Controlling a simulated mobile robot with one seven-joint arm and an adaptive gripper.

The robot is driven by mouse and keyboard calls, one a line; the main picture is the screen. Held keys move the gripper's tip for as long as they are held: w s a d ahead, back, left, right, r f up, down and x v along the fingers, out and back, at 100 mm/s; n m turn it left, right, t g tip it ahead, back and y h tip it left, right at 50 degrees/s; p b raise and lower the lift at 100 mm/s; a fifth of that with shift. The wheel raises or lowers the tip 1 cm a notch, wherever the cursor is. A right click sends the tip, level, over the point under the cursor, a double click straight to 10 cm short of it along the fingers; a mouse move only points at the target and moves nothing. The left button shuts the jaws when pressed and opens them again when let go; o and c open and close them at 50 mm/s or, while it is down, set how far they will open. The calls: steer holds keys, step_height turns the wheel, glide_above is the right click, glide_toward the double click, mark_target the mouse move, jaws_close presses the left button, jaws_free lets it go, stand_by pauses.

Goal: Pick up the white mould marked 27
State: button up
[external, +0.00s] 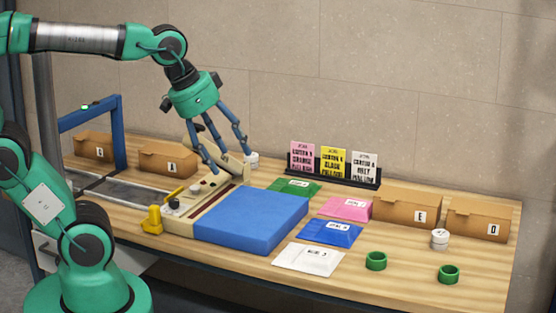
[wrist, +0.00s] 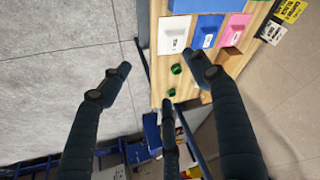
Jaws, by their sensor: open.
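A small white round mould (external: 440,239) with a dark mark on its top stands at the right of the bench, in front of the carton boxes. The mark looks like a number but is too small to read surely. Another small white round piece (external: 251,160) sits at the back, partly hidden behind the beige press arm. My gripper (external: 228,160) has its fingers spread and empty, above the back of the press, far left of the mould on the right. In the wrist view its fingers (wrist: 165,88) are also apart with nothing between them. I cannot make out a white mould there.
The press with its blue pad (external: 252,218) fills the bench's middle. White (external: 308,258), blue (external: 330,233), pink (external: 345,208) and green (external: 293,187) packets lie right of it. Green rings (external: 376,261) stand near the front; cartons (external: 407,207) and a card rack (external: 333,178) stand behind.

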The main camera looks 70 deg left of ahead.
steer(key=w+r+p, duration=0.2)
steer(key=w+r, duration=0.2)
steer(key=w, duration=0.4)
steer(key=m+g+p, duration=0.5)
steer(key=p, duration=1)
glide_above(441, 233)
step_height(441, 233, down, 21)
steer(key=shift+f+b, duration=0.25)
steer(key=shift+b, duration=0.05)
steer(key=shift+s+f, duration=0.1)
steer(key=shift+f, duration=0.05)
steer(key=shift+f, duration=4.15)
